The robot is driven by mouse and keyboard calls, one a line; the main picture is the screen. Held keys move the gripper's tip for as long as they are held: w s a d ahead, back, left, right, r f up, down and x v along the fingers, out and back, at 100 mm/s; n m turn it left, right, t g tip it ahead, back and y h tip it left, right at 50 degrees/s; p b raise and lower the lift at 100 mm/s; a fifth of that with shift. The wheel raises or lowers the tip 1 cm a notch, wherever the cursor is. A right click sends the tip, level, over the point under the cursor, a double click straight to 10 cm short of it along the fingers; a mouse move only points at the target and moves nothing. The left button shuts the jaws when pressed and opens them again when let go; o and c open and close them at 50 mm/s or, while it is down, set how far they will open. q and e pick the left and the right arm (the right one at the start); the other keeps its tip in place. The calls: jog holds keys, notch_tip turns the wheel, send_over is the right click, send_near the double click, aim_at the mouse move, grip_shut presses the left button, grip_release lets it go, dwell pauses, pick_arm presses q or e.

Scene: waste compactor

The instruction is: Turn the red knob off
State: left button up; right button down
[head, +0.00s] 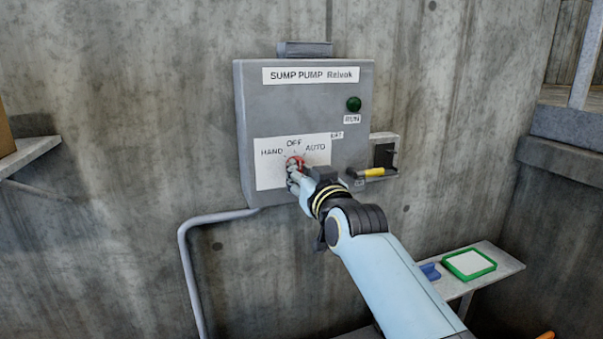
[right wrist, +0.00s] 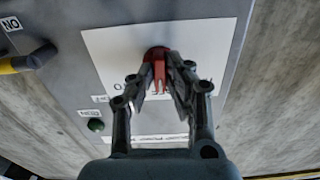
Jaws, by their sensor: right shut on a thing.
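The red knob (head: 295,161) sits on the white label plate of the grey sump pump box (head: 300,110), below the word OFF, with HAND to its left and AUTO to its right. My right gripper (head: 293,174) is at the knob and covers part of it. In the right wrist view the red knob (right wrist: 158,62) is between the two fingers of my right gripper (right wrist: 162,92), which are shut on it. Which mark the knob points at cannot be told. My left gripper is not in view.
A green RUN lamp (head: 354,104) is at the box's upper right. A switch with a yellow handle (head: 374,172) sticks out at the box's right side. A grey pipe (head: 192,270) runs below. A shelf (head: 505,262) at lower right holds a green-rimmed tray (head: 469,264).

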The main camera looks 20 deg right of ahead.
dwell(0.4)
jog(key=c, duration=1.3)
grip_release()
jog(key=shift+c, duration=0.2)
jog(key=shift+s, duration=0.15)
jog(key=s, duration=1.1)
jog(key=shift+s+d, duration=0.2)
jog(key=shift+s, duration=0.2)
